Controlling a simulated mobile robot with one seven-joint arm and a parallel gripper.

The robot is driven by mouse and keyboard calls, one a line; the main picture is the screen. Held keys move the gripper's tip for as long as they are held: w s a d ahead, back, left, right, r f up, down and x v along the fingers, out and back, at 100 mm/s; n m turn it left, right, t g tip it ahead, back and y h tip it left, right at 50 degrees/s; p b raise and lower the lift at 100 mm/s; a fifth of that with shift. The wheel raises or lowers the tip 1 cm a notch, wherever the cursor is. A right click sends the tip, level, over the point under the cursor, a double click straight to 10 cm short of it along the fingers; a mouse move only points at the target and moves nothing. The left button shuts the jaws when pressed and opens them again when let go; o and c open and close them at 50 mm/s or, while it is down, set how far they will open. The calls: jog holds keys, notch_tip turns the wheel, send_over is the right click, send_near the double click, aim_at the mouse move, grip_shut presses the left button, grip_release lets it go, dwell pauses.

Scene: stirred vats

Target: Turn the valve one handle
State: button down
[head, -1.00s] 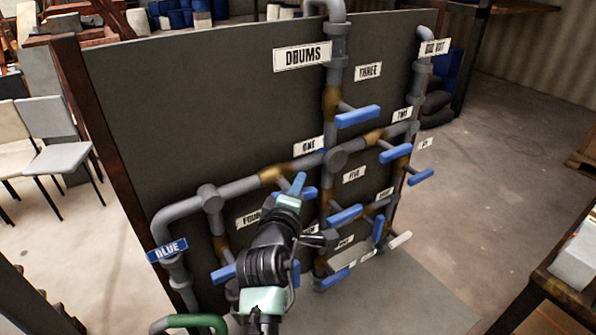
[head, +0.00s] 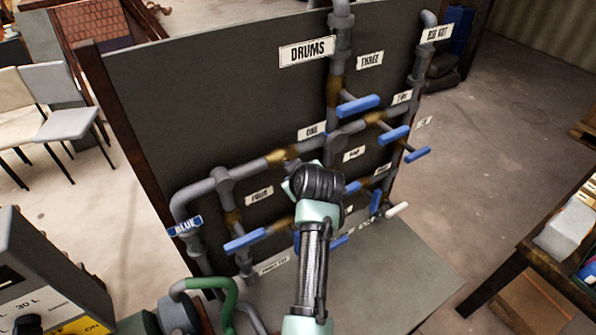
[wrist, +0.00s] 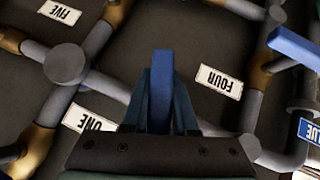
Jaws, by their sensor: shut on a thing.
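The valve one handle (wrist: 160,68) is a blue bar in the wrist view, standing upright in the picture between the fingers of my gripper (wrist: 163,92). My gripper is shut on it. The ONE label (wrist: 90,119) is upside down at lower left of the fingers. In the head view the ONE label (head: 311,132) is on the dark board, near a brass valve body (head: 283,156) on a grey pipe. My wrist hides the gripper and most or all of the handle there.
Other blue handles stick out close by: THREE (head: 358,106), TWO (head: 394,135) and FOUR (head: 245,241). The FOUR label (wrist: 219,80) shows beside the fingers. A grey machine (head: 48,285) is at lower left, a table (head: 528,248) at right. A plate lies on the floor.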

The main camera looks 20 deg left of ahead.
jog(key=shift+s+a+f+m+g+y+b, duration=0.15)
jog(key=shift+m+g+y+b, duration=0.25)
jog(key=shift+g, duration=0.25)
jog(key=shift+s+a+m+g+y+b, duration=0.15)
jog(key=shift+m+g+y+b, duration=0.15)
jog(key=shift+m+g+y, duration=0.25)
jog(key=c, duration=0.7)
grip_release()
jog(key=b+v, duration=0.4)
jog(key=v, duration=0.9)
jog(key=shift+w, duration=0.15)
